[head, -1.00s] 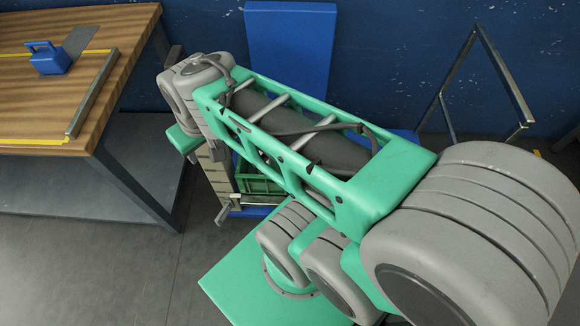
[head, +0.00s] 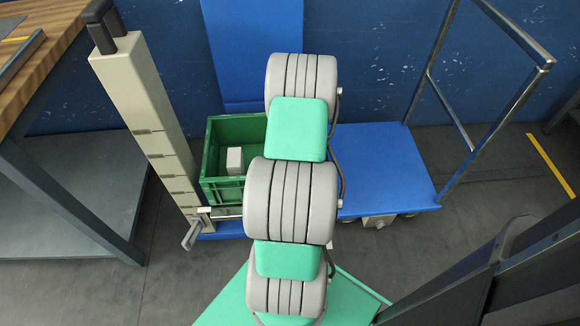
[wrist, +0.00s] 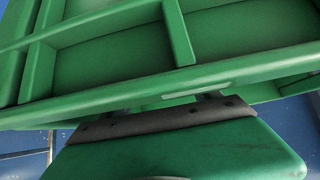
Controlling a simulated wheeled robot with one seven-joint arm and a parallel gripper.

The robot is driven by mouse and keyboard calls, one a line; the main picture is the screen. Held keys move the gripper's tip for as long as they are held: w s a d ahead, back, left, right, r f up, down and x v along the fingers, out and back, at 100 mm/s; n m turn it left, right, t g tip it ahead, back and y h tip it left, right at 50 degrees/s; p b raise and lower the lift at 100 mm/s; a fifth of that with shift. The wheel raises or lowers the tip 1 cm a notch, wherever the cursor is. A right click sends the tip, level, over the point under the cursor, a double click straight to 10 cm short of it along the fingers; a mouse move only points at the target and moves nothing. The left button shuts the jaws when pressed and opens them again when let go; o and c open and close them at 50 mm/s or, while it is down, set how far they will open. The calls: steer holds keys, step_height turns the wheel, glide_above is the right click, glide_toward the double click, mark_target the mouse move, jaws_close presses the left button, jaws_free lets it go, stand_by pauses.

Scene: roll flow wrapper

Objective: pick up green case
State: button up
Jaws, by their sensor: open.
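The green case (head: 222,192) is an open-topped ribbed crate behind my arm, at the blue cart left of the picture's middle. A pale block (head: 234,161) is inside it. My arm hides the case's right part. In the wrist view the ribbed wall and rim of the case (wrist: 100,100) fill the upper part, very close. My gripper (wrist: 162,108) shows below it as a green body with a dark strip, right at the case's rim. It is open. The fingertips are mostly hidden, and I cannot tell if they touch the case. In the head view my arm hides the gripper.
The blue cart (head: 385,165) has a metal handle frame (head: 445,90) at right. A beige notched column (head: 150,105) stands left of the case. A wooden-topped workbench (head: 35,70) is farther left. A blue panel (head: 255,50) leans on the back wall.

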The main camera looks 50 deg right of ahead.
steer(key=shift+x, duration=1)
steer(key=shift+w+d+f, duration=0.15)
steer(key=shift+f, duration=0.05)
steer(key=shift+c, duration=0.3)
jaws_close()
